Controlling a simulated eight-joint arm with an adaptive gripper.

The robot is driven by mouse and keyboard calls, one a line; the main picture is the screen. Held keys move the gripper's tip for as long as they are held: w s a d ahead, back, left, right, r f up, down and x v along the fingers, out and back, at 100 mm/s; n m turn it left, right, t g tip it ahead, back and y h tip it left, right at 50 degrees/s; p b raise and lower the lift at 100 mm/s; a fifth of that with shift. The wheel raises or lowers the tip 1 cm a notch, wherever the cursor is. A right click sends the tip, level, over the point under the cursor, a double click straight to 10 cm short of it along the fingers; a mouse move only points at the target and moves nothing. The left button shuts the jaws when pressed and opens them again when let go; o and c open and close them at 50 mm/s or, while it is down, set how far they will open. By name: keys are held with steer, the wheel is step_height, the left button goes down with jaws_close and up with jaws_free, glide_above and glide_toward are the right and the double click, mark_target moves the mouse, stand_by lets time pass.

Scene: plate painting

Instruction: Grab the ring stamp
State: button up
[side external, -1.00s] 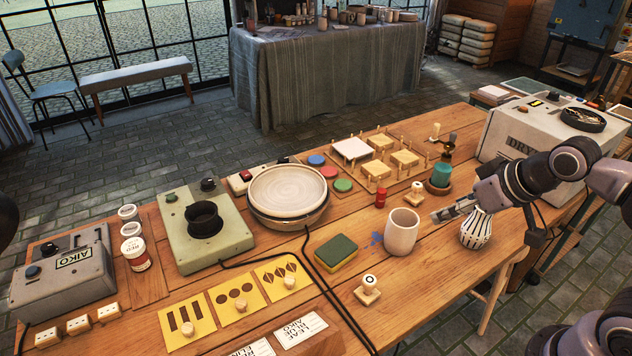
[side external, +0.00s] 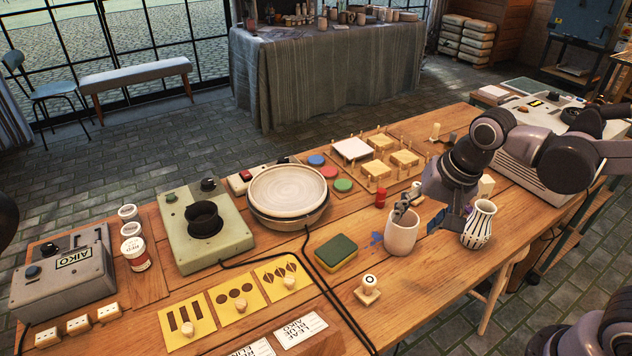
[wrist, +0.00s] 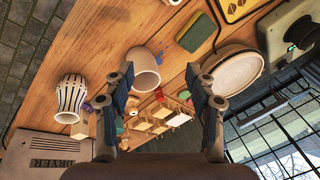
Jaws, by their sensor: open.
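The ring stamp (side external: 369,288) is a small pale wooden block with a knob whose white top carries a dark ring. It stands upright on the table in the side external view, in front of the white cup (side external: 401,234). In the wrist view, a small pale piece at the top edge (wrist: 173,2) may be part of it. My gripper (side external: 420,213) is open and empty, at the cup's rim height, behind and to the right of the stamp and well apart from it. In the wrist view, the spread fingers (wrist: 165,92) have the cup (wrist: 144,68) between them.
The striped vase (side external: 478,225) stands right of my gripper. The green and yellow sponge (side external: 336,253) lies left of the stamp. A black cable (side external: 325,292) runs left of the stamp. Yellow stencil cards (side external: 236,304) lie further left. The table around the stamp is clear.

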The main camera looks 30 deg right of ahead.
mark_target(369, 279)
steer(key=a+f+m+g, duration=0.1)
steer(key=a+f+m, duration=0.1)
steer(key=m, duration=0.1)
steer(key=w+a+f+m+g, duration=0.1)
steer(key=a+f+m, duration=0.1)
steer(key=a+m, duration=0.1)
steer(key=w+a+f+m+g, duration=0.1)
steer(key=a+f+m, duration=0.1)
steer(key=f+m, duration=0.1)
steer(key=shift+w+a+m+g+h, duration=0.2)
steer(key=shift+m+g+h, duration=0.1)
steer(key=shift+m+g, duration=0.1)
steer(key=shift+s+a+f, duration=0.1)
steer(key=shift+f, duration=5.25)
jaws_close()
